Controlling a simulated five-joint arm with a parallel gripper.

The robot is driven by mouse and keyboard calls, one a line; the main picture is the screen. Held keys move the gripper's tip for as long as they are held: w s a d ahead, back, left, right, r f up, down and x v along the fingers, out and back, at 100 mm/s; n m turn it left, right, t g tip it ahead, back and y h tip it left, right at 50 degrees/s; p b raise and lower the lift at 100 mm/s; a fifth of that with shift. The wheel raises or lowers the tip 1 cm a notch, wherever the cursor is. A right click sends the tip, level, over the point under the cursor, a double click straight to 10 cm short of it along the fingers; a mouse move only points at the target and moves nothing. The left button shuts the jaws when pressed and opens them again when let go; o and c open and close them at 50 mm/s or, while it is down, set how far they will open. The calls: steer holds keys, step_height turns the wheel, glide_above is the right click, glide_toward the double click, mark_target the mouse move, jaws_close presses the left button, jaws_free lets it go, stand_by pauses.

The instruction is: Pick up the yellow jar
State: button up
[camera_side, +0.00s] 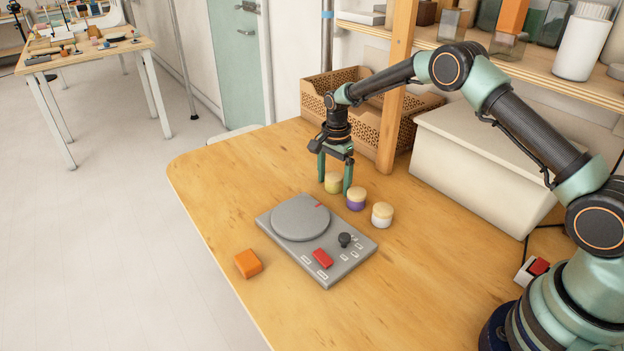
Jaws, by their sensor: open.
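The yellow jar (333,184) stands upright on the wooden table, with a pale wood-coloured lid. It is the farthest left of three small jars in a slanting row. My gripper (334,179) points down, open, with one green finger on each side of the yellow jar in this view. I cannot tell whether either finger touches it. The purple jar (356,201) stands just right of the right finger. The white jar (382,217) stands further right and nearer the camera.
A grey device (282,263) with a round plate, red button and black knob lies in front of the jars. An orange block (248,264) is left of it. Woven baskets (318,95) and a large white box (478,165) stand behind.

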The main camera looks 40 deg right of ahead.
steer(key=c, duration=1.4)
jaws_close()
steer(key=shift+r, duration=0.15)
